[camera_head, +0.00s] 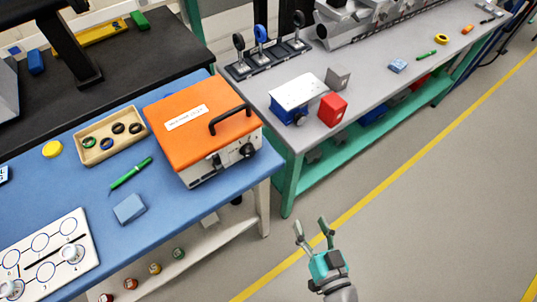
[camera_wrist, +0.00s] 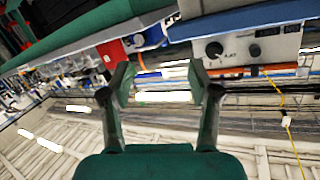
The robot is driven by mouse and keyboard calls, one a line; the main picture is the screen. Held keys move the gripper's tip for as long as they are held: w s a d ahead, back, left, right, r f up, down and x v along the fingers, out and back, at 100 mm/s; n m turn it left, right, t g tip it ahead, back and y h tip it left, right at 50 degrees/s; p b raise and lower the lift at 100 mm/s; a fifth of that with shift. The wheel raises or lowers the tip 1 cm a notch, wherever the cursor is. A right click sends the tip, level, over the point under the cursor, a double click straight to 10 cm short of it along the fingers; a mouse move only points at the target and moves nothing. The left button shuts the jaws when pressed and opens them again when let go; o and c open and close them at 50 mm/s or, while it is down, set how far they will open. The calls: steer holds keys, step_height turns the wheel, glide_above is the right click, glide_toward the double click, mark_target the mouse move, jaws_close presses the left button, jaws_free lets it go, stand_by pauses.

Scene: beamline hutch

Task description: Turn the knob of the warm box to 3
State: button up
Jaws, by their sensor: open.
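The warm box (camera_head: 187,130) has an orange lid with a white label and a black handle. It stands on the blue table at the table's right corner. Its black knob (camera_head: 247,150) is on the pale front face. In the wrist view the box (camera_wrist: 280,42) appears upside down at upper right, with the knob (camera_wrist: 214,50) and small markings beside it; the setting is too small to read. My gripper (camera_head: 312,230) is open and empty over the floor, right of and below the box in the head view. In the wrist view its fingers (camera_wrist: 160,82) are apart from the knob.
A wooden tray (camera_head: 83,143) with dark rings, a green pen (camera_head: 131,172) and a blue block (camera_head: 129,209) are left of the box. The grey bench (camera_head: 375,90) behind holds a red block (camera_head: 332,109) and a blue-and-white device (camera_head: 299,92). The floor around my gripper is clear.

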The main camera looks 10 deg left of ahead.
mark_target(251, 154)
steer(key=w+a+r+n+y, duration=0.1)
steer(key=w+a+r+y, duration=0.1)
steer(key=w+a, duration=0.2)
steer(key=w+a+r+n+g+y, duration=0.1)
steer(key=w+a, duration=0.3)
steer(key=a, duration=0.4)
steer(key=w+a+r+n+g+y, duration=0.1)
steer(key=w+a+r+n+y, duration=0.1)
steer(key=a, duration=0.4)
steer(key=shift+w+r+y, duration=0.5)
steer(key=shift+w+r, duration=0.4)
steer(key=shift+w, duration=0.25)
steer(key=c, duration=1.2)
